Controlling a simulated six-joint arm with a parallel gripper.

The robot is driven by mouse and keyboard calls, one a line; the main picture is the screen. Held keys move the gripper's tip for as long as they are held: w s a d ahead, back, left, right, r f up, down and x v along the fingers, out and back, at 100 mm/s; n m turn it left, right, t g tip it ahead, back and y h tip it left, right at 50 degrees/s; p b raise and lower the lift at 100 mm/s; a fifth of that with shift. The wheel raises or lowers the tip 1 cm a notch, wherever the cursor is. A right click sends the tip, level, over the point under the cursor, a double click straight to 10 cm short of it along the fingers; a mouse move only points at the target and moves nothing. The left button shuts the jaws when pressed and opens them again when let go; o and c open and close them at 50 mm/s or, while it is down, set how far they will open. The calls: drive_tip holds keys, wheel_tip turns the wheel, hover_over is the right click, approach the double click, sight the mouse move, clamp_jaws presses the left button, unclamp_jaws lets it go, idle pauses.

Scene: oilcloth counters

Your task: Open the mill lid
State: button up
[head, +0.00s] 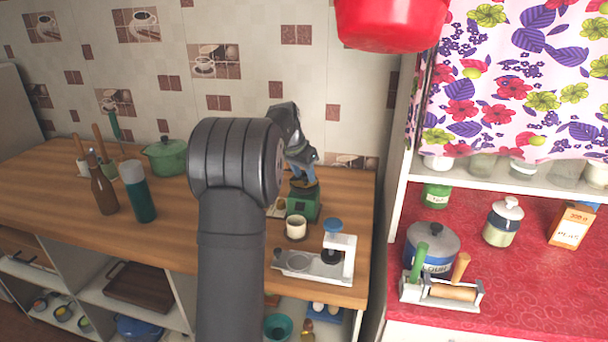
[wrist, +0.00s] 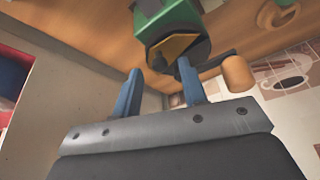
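The mill is a green block-shaped body (head: 304,207) on the wooden counter, below my gripper (head: 303,175) in the head view. In the wrist view the green mill (wrist: 168,17) is at the top, with a brownish-yellow lid-like part (wrist: 178,48) on its near end. A dark crank-like bar (wrist: 212,66) with a wooden knob (wrist: 238,74) lies beside my right fingertip. My gripper (wrist: 160,70) has its two blue fingers apart with nothing between them, close to the lid part. Whether a finger touches the mill or bar I cannot tell.
A cream cup (head: 297,226) stands in front of the mill, and a white device with a blue knob (head: 340,258) near the counter's edge. A green pot (head: 167,157), a brown bottle (head: 103,187) and a teal flask (head: 138,192) stand left. A red-topped counter (head: 560,285) lies right.

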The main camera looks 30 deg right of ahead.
drive_tip(key=shift+d+f, duration=0.15)
drive_tip(key=shift+f, duration=0.2)
drive_tip(key=shift+c, duration=0.5)
clamp_jaws()
